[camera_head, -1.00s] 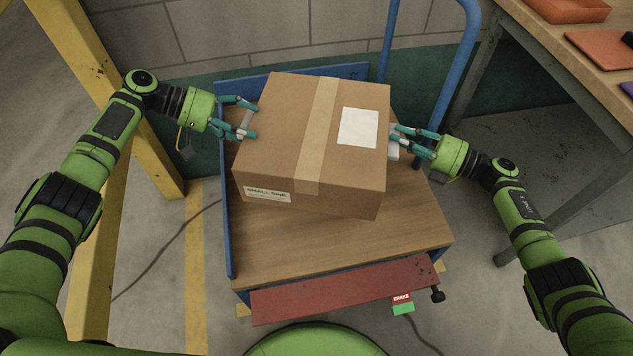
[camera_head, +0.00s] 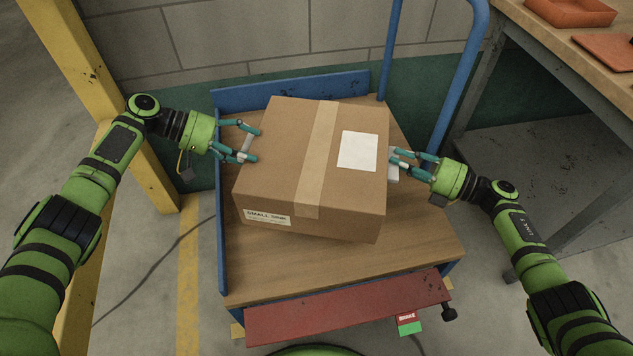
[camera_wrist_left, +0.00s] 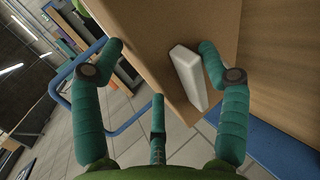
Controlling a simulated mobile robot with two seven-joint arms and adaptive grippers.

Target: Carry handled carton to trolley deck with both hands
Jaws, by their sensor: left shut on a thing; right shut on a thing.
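The brown carton (camera_head: 275,160), with a tape strip, a white label and a "SMALL" print label, is upright above the trolley's wooden deck (camera_head: 310,270), turned slightly. I cannot tell whether its base touches the deck. My left gripper (camera_head: 255,145) is shut on the pale handle on the carton's left side; this white handle (camera_wrist_left: 187,78) shows between the fingers in the left wrist view. My right gripper (camera_head: 397,165) is shut on the handle on the right side, partly hidden by the fingers. The carton's underside is hidden.
The trolley has blue side rails (camera_head: 221,220), a blue push handle (camera_head: 462,80) and a red front plate (camera_head: 350,308) with a brake tag. A yellow post (camera_head: 110,90) stands left. A workbench (camera_head: 560,50) with orange trays stands right. Bare deck shows in front of the carton.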

